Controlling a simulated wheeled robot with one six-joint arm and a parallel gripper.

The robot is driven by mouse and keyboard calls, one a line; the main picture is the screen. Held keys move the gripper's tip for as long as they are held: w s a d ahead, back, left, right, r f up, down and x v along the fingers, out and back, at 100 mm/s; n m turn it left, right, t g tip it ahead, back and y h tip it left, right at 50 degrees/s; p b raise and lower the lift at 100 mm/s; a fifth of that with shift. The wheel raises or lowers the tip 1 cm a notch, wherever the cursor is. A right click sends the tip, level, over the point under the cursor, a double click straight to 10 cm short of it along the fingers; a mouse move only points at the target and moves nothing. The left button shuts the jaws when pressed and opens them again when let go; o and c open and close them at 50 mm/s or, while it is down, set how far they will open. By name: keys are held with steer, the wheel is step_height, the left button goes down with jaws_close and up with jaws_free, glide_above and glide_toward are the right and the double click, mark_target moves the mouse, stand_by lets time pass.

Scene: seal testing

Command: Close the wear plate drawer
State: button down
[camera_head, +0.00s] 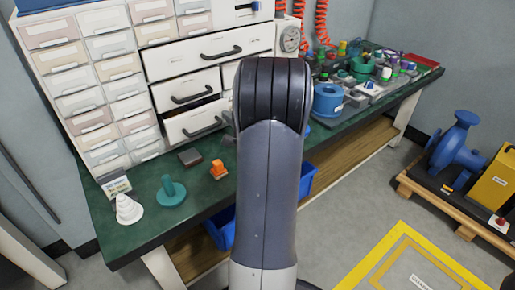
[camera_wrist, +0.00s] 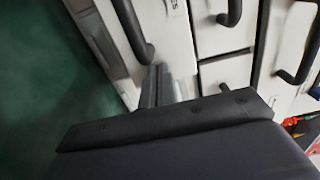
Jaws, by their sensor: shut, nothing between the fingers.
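A cabinet of white drawers with black handles stands on the bench. The bottom handled drawer (camera_head: 178,125) stands out, with a dark gap above it; its label is not readable in the head view, so I cannot confirm which drawer is the wear plate one. In the wrist view, a drawer front (camera_wrist: 180,35) carries a label of which only "ES" shows, beside a black handle (camera_wrist: 134,30). My gripper (camera_wrist: 158,75) is shut and empty, with its fingertips close to that front and handle; contact cannot be told. In the head view my arm hides most of the gripper.
Small bins (camera_head: 75,80) fill the cabinet's left side. A white cone (camera_head: 128,209), a green part (camera_head: 171,190) and an orange part (camera_head: 218,170) stand on the green bench top (camera_head: 145,228). A blue ring-shaped part (camera_head: 327,100) sits right of my arm.

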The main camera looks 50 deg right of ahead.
mark_target(224, 122)
steer(key=b+x, duration=0.1)
steer(key=x, duration=0.2)
steer(key=shift+w+f, duration=0.1)
steer(key=shift+w, duration=0.2)
steer(key=shift+w+d, duration=0.1)
steer(key=shift+w, duration=0.1)
steer(key=shift+r, duration=0.25)
steer(key=shift+w, duration=0.1)
